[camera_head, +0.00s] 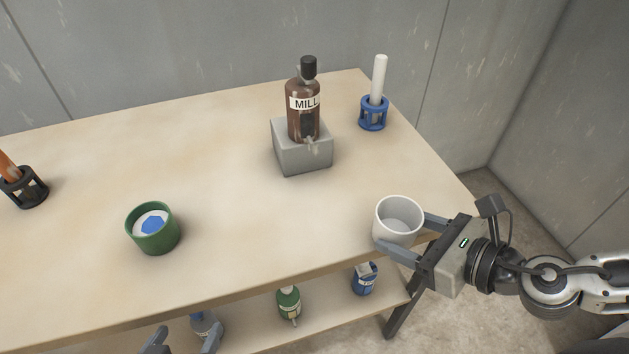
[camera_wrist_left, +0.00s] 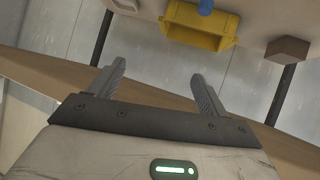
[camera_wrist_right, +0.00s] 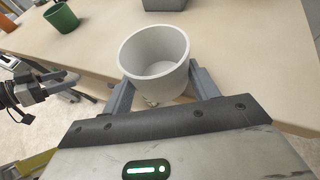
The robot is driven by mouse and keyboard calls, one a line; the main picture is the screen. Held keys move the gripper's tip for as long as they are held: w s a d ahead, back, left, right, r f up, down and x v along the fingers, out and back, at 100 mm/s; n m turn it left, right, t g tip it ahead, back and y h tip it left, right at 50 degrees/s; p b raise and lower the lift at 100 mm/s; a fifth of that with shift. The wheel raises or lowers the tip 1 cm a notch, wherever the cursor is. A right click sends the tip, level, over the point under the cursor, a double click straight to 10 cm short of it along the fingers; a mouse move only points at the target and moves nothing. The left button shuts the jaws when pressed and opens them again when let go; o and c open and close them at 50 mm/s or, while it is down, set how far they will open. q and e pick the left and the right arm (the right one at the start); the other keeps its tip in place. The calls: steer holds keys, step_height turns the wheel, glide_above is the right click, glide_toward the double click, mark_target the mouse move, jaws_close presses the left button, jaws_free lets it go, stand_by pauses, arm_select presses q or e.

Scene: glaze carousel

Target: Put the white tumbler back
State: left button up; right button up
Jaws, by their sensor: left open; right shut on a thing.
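The white tumbler (camera_head: 397,217) is upright at the right front edge of the table in the head view. My right gripper (camera_head: 402,232) is shut on it, with one finger on each side; it also fills the middle of the right wrist view (camera_wrist_right: 154,62). The tumbler looks empty. I cannot tell whether its base touches the tabletop. My left gripper (camera_head: 182,340) is at the bottom of the head view, in front of the table edge. In the left wrist view its fingers (camera_wrist_left: 158,88) are spread and nothing is between them.
A green cup (camera_head: 152,232) with a blue patch inside stands at left. A brown MILL bottle (camera_head: 304,112) stands on a grey block (camera_head: 303,152). A blue holder (camera_head: 373,113) has a white stick. The lower shelf (camera_head: 250,322) holds several small bottles. The table's middle is clear.

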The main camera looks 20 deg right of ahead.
mark_target(323, 193)
steer(key=b+x, duration=0.2)
steer(key=shift+r+b, duration=0.1)
steer(key=shift+b, duration=0.2)
steer(key=shift+w+a+r, duration=0.15)
steer(key=shift+w, duration=0.25)
steer(key=shift+w+a+r, duration=0.15)
steer(key=shift+w+r, duration=0.05)
steer(key=shift+w, duration=0.25)
steer(key=w+a, duration=0.2)
steer(key=w, duration=0.1)
steer(key=w+a+p, duration=0.1)
steer(key=w, duration=0.2)
steer(key=w+a, duration=0.2)
steer(key=w, duration=0.1)
steer(key=shift+w+a, duration=0.2)
steer(key=shift+a, duration=0.15)
steer(key=shift+w+a+p, duration=0.15)
steer(key=shift+w+a, duration=0.15)
steer(key=shift+w, duration=0.3)
steer(key=shift+w+a+p, duration=0.15)
steer(key=shift+w+a, duration=0.2)
steer(key=shift+w, duration=0.25)
steer(key=shift+w+a+f, duration=0.1)
steer(key=shift+f, duration=0.45)
arm_select(q)
steer(key=shift+d+f, duration=0.15)
steer(key=shift+f, duration=0.25)
arm_select(e)
steer(key=shift+f, duration=0.25)
